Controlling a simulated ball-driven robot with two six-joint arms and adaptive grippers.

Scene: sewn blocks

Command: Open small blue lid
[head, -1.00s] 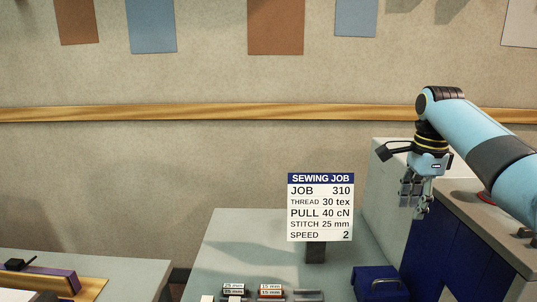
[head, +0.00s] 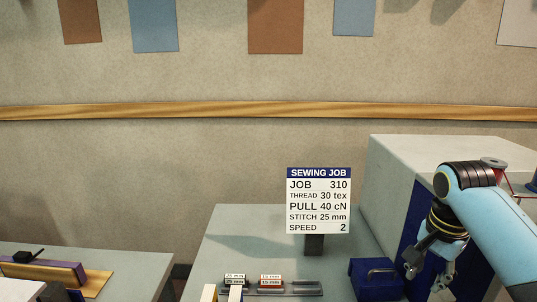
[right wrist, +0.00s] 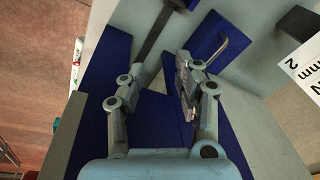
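A small blue lid (head: 367,273) with a bent metal handle (head: 381,271) sits at the right of the grey table, beside the machine, and looks shut. In the right wrist view the lid (right wrist: 203,38) and its handle (right wrist: 217,55) lie just beyond the right-hand finger. My right gripper (head: 437,286) is to the right of the lid in the head view, pointing down. In the right wrist view its two fingers (right wrist: 160,68) are apart with nothing between them. I cannot tell if a finger touches the lid. My left gripper is not in view.
The large white and blue machine body (head: 400,165) stands close behind my right arm, with a red spool (head: 492,162) on top. The job sign (head: 319,200) stands left of the lid. Small labelled blocks (head: 271,281) lie in a rack at the front.

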